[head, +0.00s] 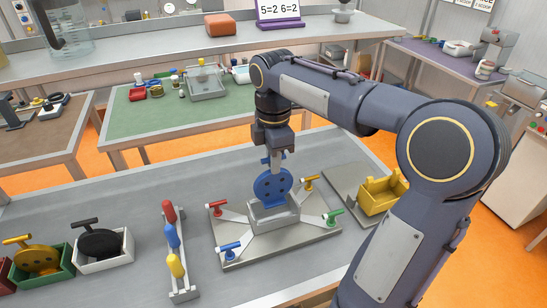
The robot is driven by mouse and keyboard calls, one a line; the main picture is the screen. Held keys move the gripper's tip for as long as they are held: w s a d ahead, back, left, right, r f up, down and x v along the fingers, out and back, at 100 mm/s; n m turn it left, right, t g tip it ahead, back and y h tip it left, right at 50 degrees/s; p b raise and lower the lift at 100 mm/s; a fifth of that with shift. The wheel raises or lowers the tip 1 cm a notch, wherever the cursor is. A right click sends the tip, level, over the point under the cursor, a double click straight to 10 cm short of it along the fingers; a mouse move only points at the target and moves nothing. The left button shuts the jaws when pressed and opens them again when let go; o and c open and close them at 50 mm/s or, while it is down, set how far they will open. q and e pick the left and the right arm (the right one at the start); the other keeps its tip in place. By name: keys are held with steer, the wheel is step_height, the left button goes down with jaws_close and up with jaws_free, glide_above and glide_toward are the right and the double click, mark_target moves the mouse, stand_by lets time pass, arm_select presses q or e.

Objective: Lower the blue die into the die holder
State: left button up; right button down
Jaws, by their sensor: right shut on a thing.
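The blue die (268,186) is a round upright disc with holes in its face. My right gripper (277,158) points down from above and is shut on the top of the blue die. The die holder (273,217) is a grey block at the middle of a grey plate. The die stands right over the holder, and its lower edge meets the holder's top in the picture. I cannot tell how deep it sits. My left gripper is out of view.
Red, yellow, green (333,217) and blue (229,248) handles surround the holder. Left stands a rack (180,271) with coloured grips, then a white bin (116,260) with a black die and a green bin (50,276) with a yellow die.

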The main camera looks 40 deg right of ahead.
steer(key=b, duration=0.4)
glide_above(273, 199)
steer(key=shift+w+d+f, duration=0.1)
steer(key=shift+f, duration=0.85)
steer(key=shift+w+d+f, duration=0.15)
steer(key=shift+f, duration=0.8)
steer(key=shift+w+d+f, duration=0.1)
steer(key=shift+f, duration=1.45)
steer(key=c, duration=1.4)
jaws_free()
steer(key=shift+o, duration=0.2)
step_height(273, 199, up, 8)
steer(key=shift+f, duration=0.1)
steer(key=s+a+f+m+t+y, duration=0.2)
steer(key=s+a+f+m, duration=0.4)
steer(key=s+m, duration=0.2)
steer(key=s+a+f+m+t+y, duration=0.1)
steer(key=s+a+f+m+t, duration=0.2)
steer(key=s+a+f+m, duration=0.3)
steer(key=shift+s+a+m+t+y, duration=0.3)
steer(key=shift+s+a+m+y, duration=0.15)
steer(key=shift+s+m, duration=0.75)
